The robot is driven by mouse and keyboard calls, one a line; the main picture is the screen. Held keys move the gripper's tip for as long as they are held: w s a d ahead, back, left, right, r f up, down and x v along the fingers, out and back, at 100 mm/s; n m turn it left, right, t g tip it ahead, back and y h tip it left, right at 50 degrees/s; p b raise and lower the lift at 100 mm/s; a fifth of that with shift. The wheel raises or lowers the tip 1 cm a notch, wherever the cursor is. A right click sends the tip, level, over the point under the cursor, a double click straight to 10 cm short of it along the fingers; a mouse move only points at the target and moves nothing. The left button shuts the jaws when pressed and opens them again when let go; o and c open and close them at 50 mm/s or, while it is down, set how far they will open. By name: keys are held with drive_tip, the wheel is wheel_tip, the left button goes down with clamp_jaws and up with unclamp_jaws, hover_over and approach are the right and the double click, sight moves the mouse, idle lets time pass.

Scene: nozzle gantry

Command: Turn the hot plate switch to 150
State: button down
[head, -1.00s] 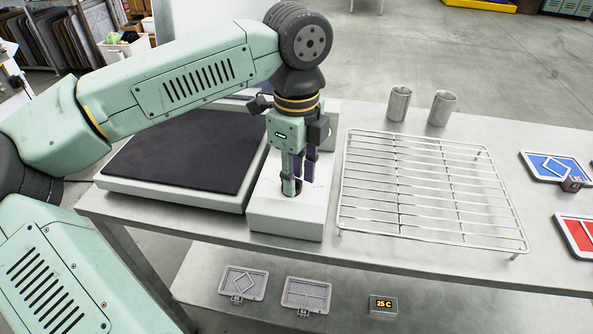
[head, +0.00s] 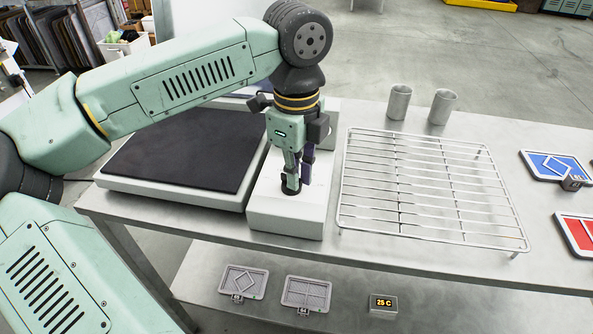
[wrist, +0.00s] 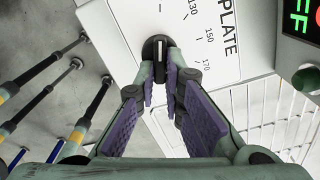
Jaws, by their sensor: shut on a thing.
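The hot plate switch (wrist: 158,48) is a round black knob with a pale line across it in the wrist view. It sits on the white control box (head: 284,222), beside the printed numbers 130, 150 and 170 and the word PLATE. The line's exact setting is hard to read. My gripper (head: 292,184) points down over the box in the head view. In the wrist view its purple-padded fingers (wrist: 165,78) are shut on the knob. The dark hot plate (head: 185,150) lies left of the box in the head view.
A wire rack (head: 430,190) stands right of the box, with two metal cups (head: 398,102) behind it. A small display (head: 383,304) on the lower shelf reads 25 C. Green lettering (wrist: 298,20) and a green round part (wrist: 307,79) show at the wrist view's right edge.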

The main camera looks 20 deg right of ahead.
drive_tip(key=shift+f+m+b, duration=0.1)
drive_tip(key=shift+m+b, duration=0.2)
drive_tip(key=m+b, duration=0.2)
drive_tip(key=shift+s+a+f+m, duration=0.1)
drive_tip(key=shift+m, duration=0.3)
drive_tip(key=m+b, duration=0.1)
drive_tip(key=m, duration=0.2)
drive_tip(key=shift+a+m+b, duration=0.2)
drive_tip(key=shift+m+b, duration=0.1)
drive_tip(key=shift+b, duration=0.1)
drive_tip(key=m, duration=0.3)
drive_tip(key=shift+a+b, duration=0.15)
drive_tip(key=shift+b, duration=0.25)
drive_tip(key=shift+a+r+m, duration=0.1)
drive_tip(key=shift+r+m, duration=0.1)
drive_tip(key=shift+m, duration=1.6)
drive_tip(key=c, duration=1.7)
unclamp_jaws()
